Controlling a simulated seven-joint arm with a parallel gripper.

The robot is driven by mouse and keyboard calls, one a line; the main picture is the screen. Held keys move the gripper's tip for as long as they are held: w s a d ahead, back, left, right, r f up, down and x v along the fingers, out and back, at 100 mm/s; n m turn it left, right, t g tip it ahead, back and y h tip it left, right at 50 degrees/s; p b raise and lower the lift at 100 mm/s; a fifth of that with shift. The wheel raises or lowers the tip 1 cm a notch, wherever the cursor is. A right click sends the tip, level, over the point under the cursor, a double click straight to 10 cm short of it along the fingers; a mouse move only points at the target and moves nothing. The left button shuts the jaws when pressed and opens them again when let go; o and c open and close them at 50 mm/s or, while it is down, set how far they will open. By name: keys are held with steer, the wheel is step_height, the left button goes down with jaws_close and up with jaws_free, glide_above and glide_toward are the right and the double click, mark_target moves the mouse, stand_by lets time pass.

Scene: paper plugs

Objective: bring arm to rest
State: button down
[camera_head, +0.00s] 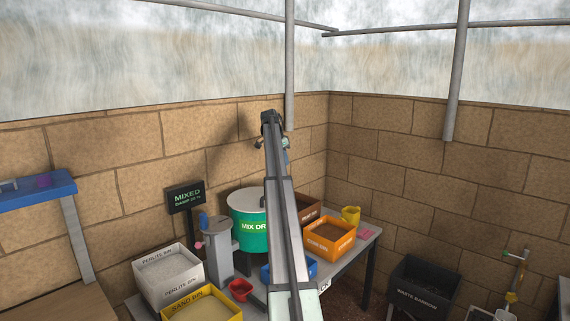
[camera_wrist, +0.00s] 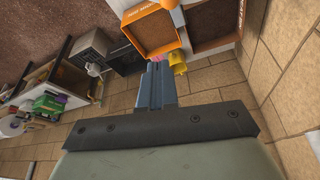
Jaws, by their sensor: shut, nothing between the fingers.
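My arm stretches up and away through the middle of the head view, raised above the bench. My gripper (camera_wrist: 158,70) shows in the wrist view with its two fingers together and nothing between them. In the wrist view the fingertips overlap the picture close to a yellow jug (camera_wrist: 178,63), but the gripper appears to hang well above the bench. I see no contact with anything.
The bench holds an orange bin (camera_head: 330,236), a yellow jug (camera_head: 351,215), a green mix drum (camera_head: 247,214) and a blue tray partly behind my arm. Block walls close the corner.

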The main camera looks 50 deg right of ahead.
stand_by(0.3)
